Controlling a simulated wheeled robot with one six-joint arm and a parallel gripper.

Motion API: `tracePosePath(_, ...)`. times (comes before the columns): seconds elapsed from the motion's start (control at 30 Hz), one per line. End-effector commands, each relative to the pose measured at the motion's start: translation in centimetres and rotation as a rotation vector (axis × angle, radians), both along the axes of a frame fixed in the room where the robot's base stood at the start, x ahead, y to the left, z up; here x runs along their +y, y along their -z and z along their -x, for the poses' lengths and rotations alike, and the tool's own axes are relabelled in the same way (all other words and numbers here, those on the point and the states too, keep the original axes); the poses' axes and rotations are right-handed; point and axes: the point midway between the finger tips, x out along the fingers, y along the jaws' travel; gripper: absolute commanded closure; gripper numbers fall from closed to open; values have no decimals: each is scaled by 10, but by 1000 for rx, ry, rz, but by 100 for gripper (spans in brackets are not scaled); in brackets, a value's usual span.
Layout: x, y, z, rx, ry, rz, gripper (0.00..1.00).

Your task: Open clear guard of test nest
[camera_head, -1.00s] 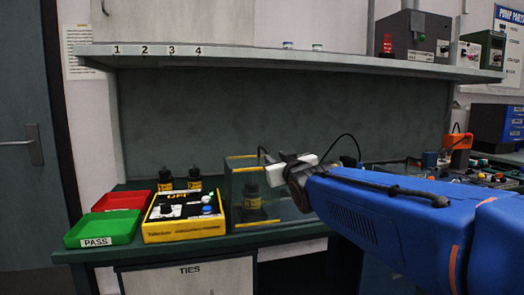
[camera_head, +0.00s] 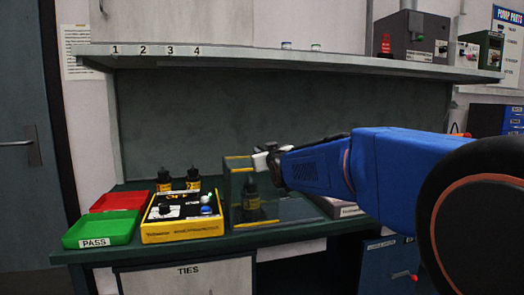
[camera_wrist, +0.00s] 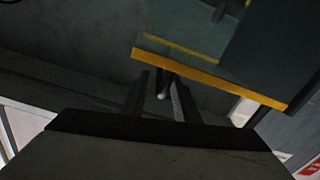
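The test nest's clear guard (camera_head: 285,207) is a see-through box with yellow edging on the bench. A dark bottle-like part with a yellow label (camera_head: 250,200) shows behind its panel. The guard looks closed. My gripper (camera_head: 262,158) is at the guard's top right edge, partly hidden by my wrist. In the wrist view the guard's yellow edge (camera_wrist: 210,78) runs just beyond my gripper (camera_wrist: 162,85). The two dark fingers stand apart. A small dark piece with a pale tip (camera_wrist: 163,95) shows between them; I cannot tell whether they touch it.
A green PASS tray (camera_head: 97,232) and a red tray (camera_head: 120,201) lie further left. A shelf (camera_head: 240,55) spans above the bench.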

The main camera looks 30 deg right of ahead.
Motion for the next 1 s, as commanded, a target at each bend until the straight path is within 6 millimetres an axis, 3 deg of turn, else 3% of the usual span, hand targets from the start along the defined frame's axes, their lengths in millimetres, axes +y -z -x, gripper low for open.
tracePosePath(0.2,-4,0,-15,0,0,1,72)
tracePosePath(0.57,-5,0,-17,0,0,1,72)
tracePosePath(0.7,-5,0,-17,0,0,1,100)
tracePosePath(1.0,-5,0,-17,0,0,1,100)
